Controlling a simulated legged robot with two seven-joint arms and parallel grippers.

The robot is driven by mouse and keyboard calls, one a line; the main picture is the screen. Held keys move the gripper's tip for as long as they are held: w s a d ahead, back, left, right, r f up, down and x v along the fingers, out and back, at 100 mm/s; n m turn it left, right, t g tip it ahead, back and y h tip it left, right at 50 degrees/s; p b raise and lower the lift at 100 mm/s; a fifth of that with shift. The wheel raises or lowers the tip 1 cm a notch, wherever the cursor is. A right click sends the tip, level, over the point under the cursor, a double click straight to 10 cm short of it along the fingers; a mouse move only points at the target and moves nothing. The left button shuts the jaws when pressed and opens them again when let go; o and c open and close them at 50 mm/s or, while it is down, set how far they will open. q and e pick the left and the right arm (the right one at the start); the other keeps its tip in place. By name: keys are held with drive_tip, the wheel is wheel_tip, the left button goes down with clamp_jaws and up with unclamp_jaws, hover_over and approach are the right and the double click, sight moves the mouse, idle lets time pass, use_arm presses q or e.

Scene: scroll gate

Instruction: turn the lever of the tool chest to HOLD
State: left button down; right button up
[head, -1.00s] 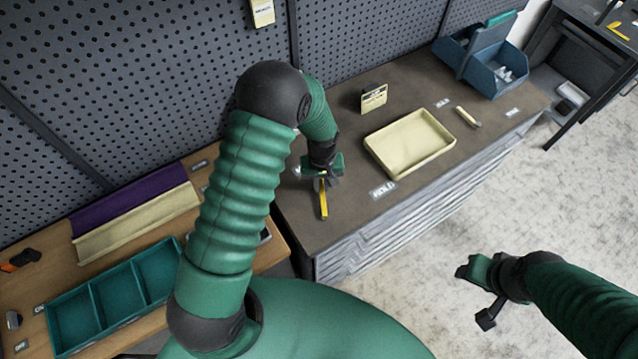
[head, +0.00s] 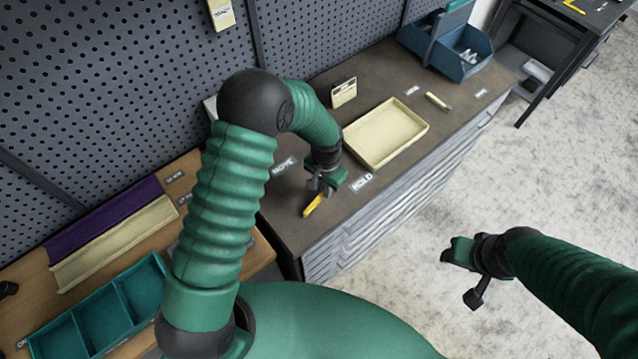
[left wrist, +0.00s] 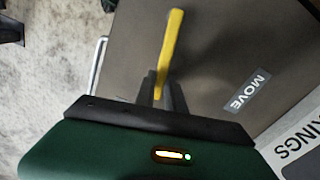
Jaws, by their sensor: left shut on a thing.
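The yellow lever (head: 314,205) is on the dark top of the tool chest (head: 290,215), near its left end. A HOLD label (head: 362,183) lies to the right of the lever and a MOVE label (head: 285,167) to its upper left. My left gripper (head: 318,187) reaches down and is shut on the lever, between the two labels. In the left wrist view the yellow lever (left wrist: 172,45) sticks out past the dark fingers (left wrist: 162,88), with the MOVE label (left wrist: 247,92) to the right. The lever's pivot is hidden.
A cream tray (head: 386,134) sits on the chest right of my left gripper, with a small card (head: 343,92) behind it. A blue bin (head: 455,50) stands at the far end. A wooden bench with a teal divided tray (head: 100,310) is at left. Pegboard stands behind.

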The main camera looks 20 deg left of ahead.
use_arm(q)
drive_tip(key=shift+s+d+r+m, duration=0.15)
drive_tip(key=shift+d+m, duration=0.25)
drive_tip(key=shift+m, duration=0.25)
drive_tip(key=shift+s+d+m, duration=0.1)
drive_tip(key=shift+d+m, duration=0.3)
drive_tip(key=shift+m, duration=0.25)
drive_tip(key=c, duration=1.6)
unclamp_jaws()
drive_tip(key=shift+s, duration=0.1)
drive_tip(key=shift+o, duration=1)
drive_tip(key=shift+s, duration=0.15)
drive_tip(key=shift+r, duration=0.15)
wheel_tip(320, 180, up, 16)
drive_tip(key=b, duration=0.2)
drive_tip(key=shift+r, duration=0.25)
